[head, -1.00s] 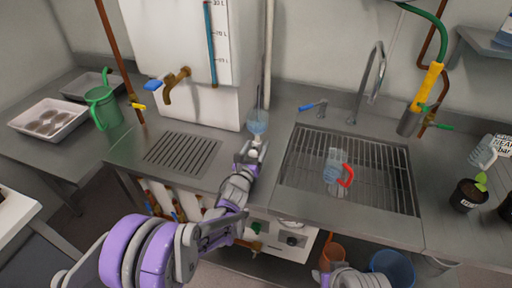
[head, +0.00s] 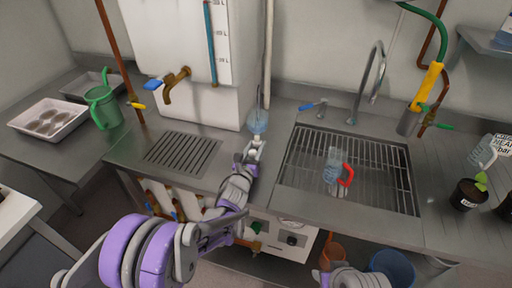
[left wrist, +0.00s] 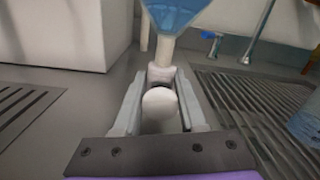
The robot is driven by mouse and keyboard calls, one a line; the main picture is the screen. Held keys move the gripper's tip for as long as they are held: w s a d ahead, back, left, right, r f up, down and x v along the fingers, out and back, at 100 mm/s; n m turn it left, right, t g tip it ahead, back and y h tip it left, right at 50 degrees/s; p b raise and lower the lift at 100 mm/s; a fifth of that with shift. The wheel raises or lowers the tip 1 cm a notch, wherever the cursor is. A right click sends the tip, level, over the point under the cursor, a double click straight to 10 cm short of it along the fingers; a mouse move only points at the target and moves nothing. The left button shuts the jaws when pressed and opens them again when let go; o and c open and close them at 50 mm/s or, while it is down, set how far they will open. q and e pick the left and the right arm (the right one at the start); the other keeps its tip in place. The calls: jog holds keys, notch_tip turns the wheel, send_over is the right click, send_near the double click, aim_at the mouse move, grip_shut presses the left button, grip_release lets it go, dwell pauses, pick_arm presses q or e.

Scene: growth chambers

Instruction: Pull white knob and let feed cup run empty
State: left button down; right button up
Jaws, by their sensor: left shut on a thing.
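The feed cup (head: 258,122) is a small pale-blue cup at the back of the counter, between the white tank and the sink. It fills the top of the left wrist view (left wrist: 173,14), narrowing to a white neck below. How much is in it is hard to tell. The white knob (left wrist: 160,102) is a round white end just below that neck. My left gripper (head: 250,152) reaches it from the front; in the left wrist view its fingers (left wrist: 158,100) are shut on the knob from both sides. My right gripper is at the bottom edge, its fingers not clear.
The white tank (head: 190,50) with a brass tap (head: 175,84) stands to the left, above a drain grate (head: 182,154). To the right is a sink grid (head: 385,170) with a clear jug with a red handle (head: 334,166). A green watering jug (head: 102,106) stands far left.

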dwell(0.8)
pick_arm(q)
jog(key=shift+v, duration=1.1)
jog(key=shift+c, duration=2.3)
grip_release()
jog(key=b+v, duration=0.1)
jog(key=v, duration=1)
jog(key=shift+w+r, duration=0.1)
